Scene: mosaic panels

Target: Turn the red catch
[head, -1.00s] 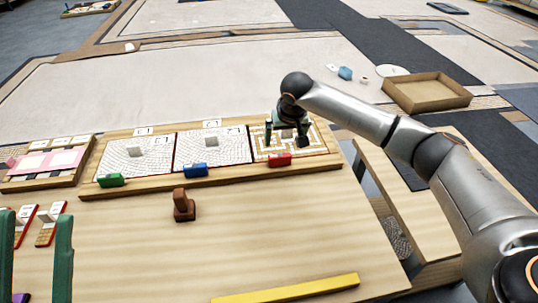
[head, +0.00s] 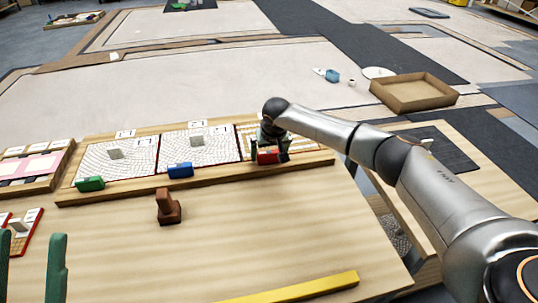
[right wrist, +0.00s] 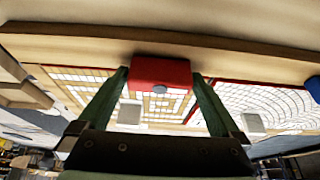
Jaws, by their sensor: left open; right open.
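The red catch (head: 267,155) sits on the front rail of the wooden frame, below the rightmost mosaic panel (head: 248,130). My right gripper (head: 268,149) is open, with one finger on each side of the catch. The right wrist view also shows the red catch (right wrist: 160,71) between the green fingers of the gripper (right wrist: 159,76). The fingers stand close to its ends; I cannot tell whether they touch it. My left gripper (head: 31,238) is open and empty at the lower left, over the table.
A green catch (head: 90,184) and a blue catch (head: 180,170) sit on the same rail. A brown stamp-like block (head: 168,207) stands in front of the rail. A yellow bar (head: 300,288) lies near the table's front. A cardboard tray (head: 413,92) is at the back right.

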